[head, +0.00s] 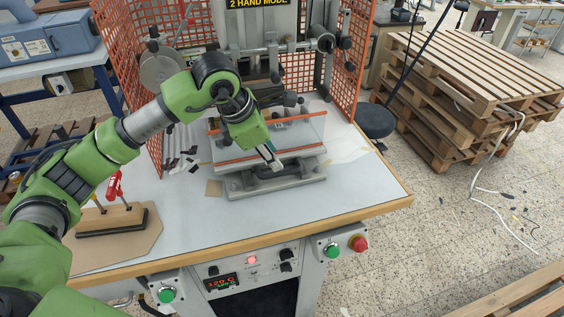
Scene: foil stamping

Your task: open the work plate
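The foil stamping press (262,60) stands at the back of the table. My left gripper (271,158) reaches in from the left and points down at the front edge of the assembly. The fingers are too small to tell open from shut. My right gripper is not in view.
Orange mesh guards (358,40) flank the press. Green buttons and a red stop button (357,243) sit below the front edge. The table (365,195) is clear at right. Pallets (460,95) stand beyond.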

